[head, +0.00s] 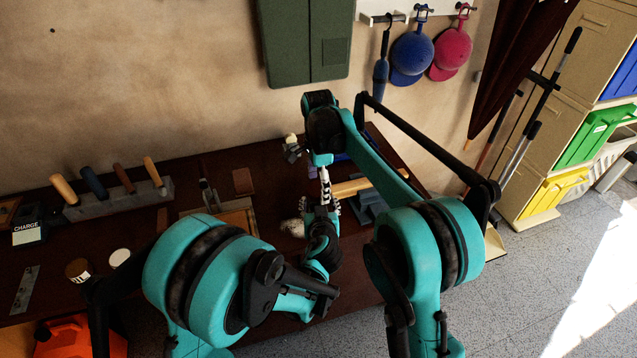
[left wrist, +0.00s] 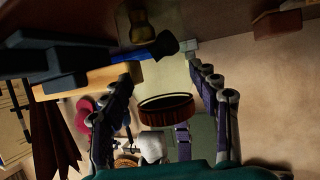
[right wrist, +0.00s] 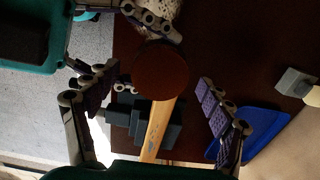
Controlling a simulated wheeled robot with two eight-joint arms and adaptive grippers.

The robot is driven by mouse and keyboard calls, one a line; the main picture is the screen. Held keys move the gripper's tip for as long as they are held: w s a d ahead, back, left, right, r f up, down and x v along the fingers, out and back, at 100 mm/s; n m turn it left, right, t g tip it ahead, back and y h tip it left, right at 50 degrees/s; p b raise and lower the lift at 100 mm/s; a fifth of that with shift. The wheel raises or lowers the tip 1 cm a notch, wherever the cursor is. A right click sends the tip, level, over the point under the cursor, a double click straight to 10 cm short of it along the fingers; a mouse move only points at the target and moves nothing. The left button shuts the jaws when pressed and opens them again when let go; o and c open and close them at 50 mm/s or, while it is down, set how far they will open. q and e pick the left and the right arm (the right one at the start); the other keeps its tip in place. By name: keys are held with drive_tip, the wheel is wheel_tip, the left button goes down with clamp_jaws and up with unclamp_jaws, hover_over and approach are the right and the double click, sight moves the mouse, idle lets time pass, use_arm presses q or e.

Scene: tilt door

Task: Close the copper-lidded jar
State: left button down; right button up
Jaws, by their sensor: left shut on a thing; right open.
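A round copper-brown lid (left wrist: 166,110) sits between the fingers of my left gripper (left wrist: 160,74). In the right wrist view the lid shows as a plain brown disc (right wrist: 160,68). My right gripper (right wrist: 158,80) is open, its fingers on either side of the disc and apart from it. In the head view both grippers meet near the bench middle, and the arms hide the lid. A small brown jar (head: 77,270) with a pale label stands at the bench's left; I cannot tell whether it belongs to this lid.
The dark bench (head: 130,205) carries a tool rack (head: 118,200) with several handles. A wooden strip (right wrist: 157,130), grey-blue blocks and a blue dustpan-like piece (right wrist: 262,130) lie below my right gripper.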

wheel_tip(320, 180, up, 12)
idle(0.5)
use_arm(q)
drive_tip(key=shift+c, duration=1.7)
unclamp_jaws()
drive_tip(key=shift+s, duration=0.1)
drive_tip(key=v, duration=1.1)
drive_tip(key=shift+s+r, duration=0.15)
drive_tip(key=shift+s, duration=0.25)
